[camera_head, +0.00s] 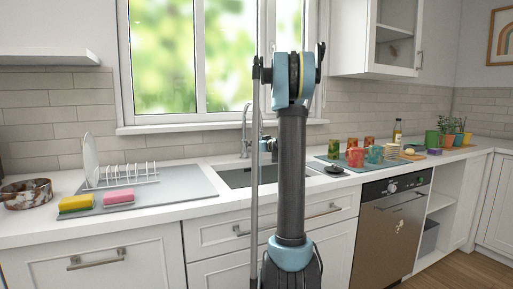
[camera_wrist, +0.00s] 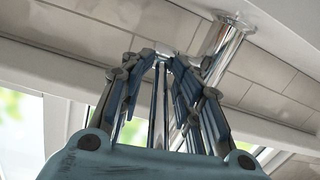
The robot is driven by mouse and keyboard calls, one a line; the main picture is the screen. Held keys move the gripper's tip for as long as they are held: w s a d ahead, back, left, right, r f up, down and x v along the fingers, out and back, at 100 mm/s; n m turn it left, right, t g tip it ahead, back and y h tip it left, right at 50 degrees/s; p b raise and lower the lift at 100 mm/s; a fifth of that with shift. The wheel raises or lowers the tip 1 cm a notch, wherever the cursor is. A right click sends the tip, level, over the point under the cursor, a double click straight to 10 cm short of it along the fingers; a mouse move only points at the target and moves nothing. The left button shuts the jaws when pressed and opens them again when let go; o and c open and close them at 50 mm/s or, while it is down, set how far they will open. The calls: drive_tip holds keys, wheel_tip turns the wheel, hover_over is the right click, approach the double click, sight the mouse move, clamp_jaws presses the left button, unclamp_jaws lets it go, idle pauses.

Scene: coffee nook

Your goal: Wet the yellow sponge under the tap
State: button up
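The yellow sponge (camera_head: 76,203) lies on the grey draining mat (camera_head: 185,187) at the left of the counter, beside a pink sponge. The chrome tap (camera_head: 245,130) stands behind the sink (camera_head: 235,178); my arm hides part of both. In the head view my gripper is mostly hidden behind my arm, near the tap. In the wrist view my gripper (camera_wrist: 168,65) has its fingertips apart, with chrome tap parts (camera_wrist: 227,45) showing between and beside the fingers. I cannot tell whether the fingers touch the tap. No sponge shows between them. No running water is visible.
The pink sponge (camera_head: 118,198) and a dish rack (camera_head: 130,178) with a white plate share the mat. A brown pan (camera_head: 27,193) is at far left. Several cups (camera_head: 375,154) stand on a tray right of the sink. The window (camera_head: 190,60) is behind the tap.

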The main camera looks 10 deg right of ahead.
drive_tip(key=shift+s, duration=0.15)
drive_tip(key=v, duration=1.1)
drive_tip(key=shift+s, duration=0.4)
